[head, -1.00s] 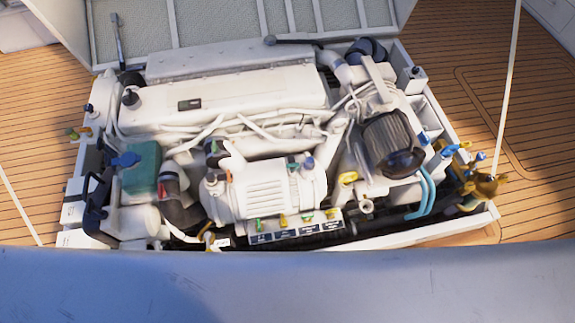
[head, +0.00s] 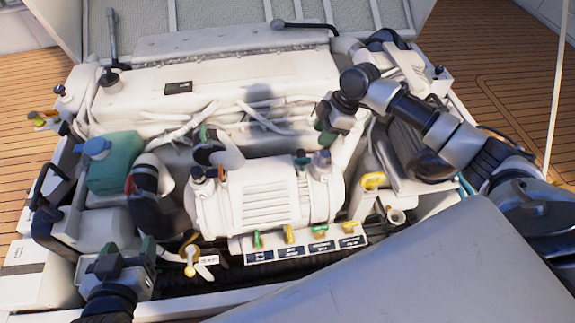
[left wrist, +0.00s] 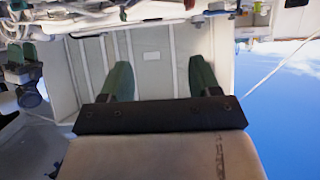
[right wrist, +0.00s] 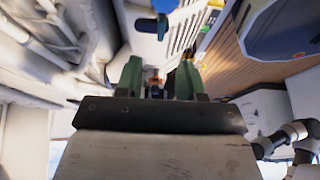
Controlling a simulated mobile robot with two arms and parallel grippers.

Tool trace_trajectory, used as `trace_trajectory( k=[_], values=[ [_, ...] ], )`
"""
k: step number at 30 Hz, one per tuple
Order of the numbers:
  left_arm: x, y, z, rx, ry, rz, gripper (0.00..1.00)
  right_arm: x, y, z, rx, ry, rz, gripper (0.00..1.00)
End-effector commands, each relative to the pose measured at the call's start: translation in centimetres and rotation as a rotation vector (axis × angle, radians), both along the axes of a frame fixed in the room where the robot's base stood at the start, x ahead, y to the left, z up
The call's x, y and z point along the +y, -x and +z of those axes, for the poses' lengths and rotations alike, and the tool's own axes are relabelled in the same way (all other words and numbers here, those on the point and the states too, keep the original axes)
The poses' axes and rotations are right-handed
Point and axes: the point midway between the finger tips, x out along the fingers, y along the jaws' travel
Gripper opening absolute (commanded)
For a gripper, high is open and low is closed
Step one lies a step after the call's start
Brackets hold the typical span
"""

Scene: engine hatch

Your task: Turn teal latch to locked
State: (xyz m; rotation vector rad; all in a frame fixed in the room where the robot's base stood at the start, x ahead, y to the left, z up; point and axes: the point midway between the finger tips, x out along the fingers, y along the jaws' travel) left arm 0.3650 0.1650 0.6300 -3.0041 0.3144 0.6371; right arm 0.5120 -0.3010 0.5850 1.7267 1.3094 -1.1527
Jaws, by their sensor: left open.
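No part is clearly recognisable as the teal latch. My left gripper (head: 126,260) is open and empty at the front left of the engine bay. My right gripper (head: 326,125) is over the engine above the white motor, its green fingers apart in the right wrist view (right wrist: 159,80) with nothing gripped.
A teal-green tank (head: 118,170) with a blue cap stands at the left of the bay. A white motor (head: 265,200) fills the middle. Yellow handles (head: 290,233) sit on the strip, and a yellow lever (head: 374,181) is to its right. The raised hatch (head: 240,18) closes off the back.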

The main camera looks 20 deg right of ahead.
Motion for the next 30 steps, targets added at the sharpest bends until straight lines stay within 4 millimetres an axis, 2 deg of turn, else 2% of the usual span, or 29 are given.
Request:
trace_trajectory(
  k=[5,11,17,24,30],
  values=[
    [-0.2,-0.2,1.1,-0.061,0.014,-0.003,0.62,0.4,0.2,-0.4,0.004,-0.001,0.024,0.38],
    [-0.9,-1.3,3.1,-0.239,0.058,-0.015,0.62,1.2,-0.1,-2.7,0.003,-0.002,0.021,0.38],
    [-1.5,-1.8,5.9,-0.46,0.114,-0.029,0.62,2.3,-0.4,-5.3,0.004,-0.001,0.02,0.38],
    [-2.0,-1.5,9.0,-0.705,0.179,-0.042,0.62,3.4,-0.7,-8.0,0.002,-0.002,0.02,0.38],
    [-2.1,-0.9,10.7,-0.836,0.215,-0.049,0.62,3.9,-0.8,-9.3,0.002,-0.001,0.018,0.38]
  ],
)
